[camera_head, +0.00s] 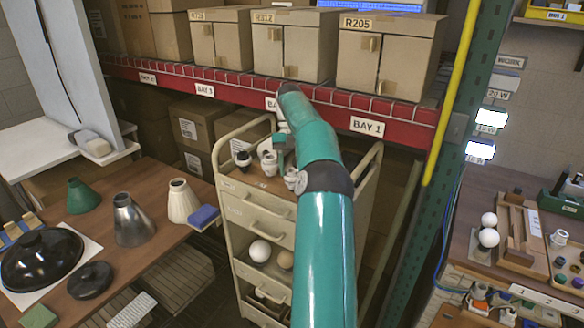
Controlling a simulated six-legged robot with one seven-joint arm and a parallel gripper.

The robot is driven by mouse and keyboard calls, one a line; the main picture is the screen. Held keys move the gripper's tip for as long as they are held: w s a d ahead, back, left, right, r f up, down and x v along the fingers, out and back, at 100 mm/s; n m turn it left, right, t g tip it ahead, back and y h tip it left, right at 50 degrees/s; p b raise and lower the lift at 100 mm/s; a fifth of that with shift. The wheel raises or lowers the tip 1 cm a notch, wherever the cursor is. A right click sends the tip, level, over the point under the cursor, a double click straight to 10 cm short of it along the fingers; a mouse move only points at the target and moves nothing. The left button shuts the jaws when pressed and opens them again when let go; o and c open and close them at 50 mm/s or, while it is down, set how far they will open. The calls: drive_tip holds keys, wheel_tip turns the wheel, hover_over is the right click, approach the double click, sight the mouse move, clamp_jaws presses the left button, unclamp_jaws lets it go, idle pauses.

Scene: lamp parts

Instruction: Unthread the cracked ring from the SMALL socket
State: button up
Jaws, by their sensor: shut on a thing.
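Several small lamp sockets stand on the top tray of the cream cart (256,205). One is dark with a white part (243,160) at the left. White sockets (267,163) stand just right of it, partly behind my arm. My teal arm reaches over the cart and bends down at its far end. My gripper (279,158) is low over the tray by the white sockets, shut on a small part. The part is too small and too covered to make out. I cannot tell the cracked ring or which socket is the small one.
The left table holds shades (133,222), a black dome (42,260) and a blue block (203,217). Red shelving with cartons (388,58) stands behind the cart. A green post (425,170) stands to its right. The right bench has white bulbs (489,238) and trays.

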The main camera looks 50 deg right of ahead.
drive_tip(key=o, duration=1)
drive_tip(key=m, duration=0.2)
drive_tip(key=m+t, duration=0.1)
drive_tip(key=m, duration=0.1)
drive_tip(key=m+t+y, duration=0.1)
drive_tip(key=m, duration=0.1)
drive_tip(key=shift+s+d, duration=0.1)
drive_tip(key=shift+s, duration=0.15)
drive_tip(key=m, duration=0.1)
drive_tip(key=m+t, duration=0.1)
drive_tip(key=m, duration=0.1)
drive_tip(key=m+t, duration=0.1)
drive_tip(key=m, duration=0.1)
drive_tip(key=shift+s, duration=0.3)
drive_tip(key=m+t, duration=0.1)
drive_tip(key=m, duration=0.1)
drive_tip(key=shift+w+m, duration=0.1)
drive_tip(key=shift+m, duration=0.3)
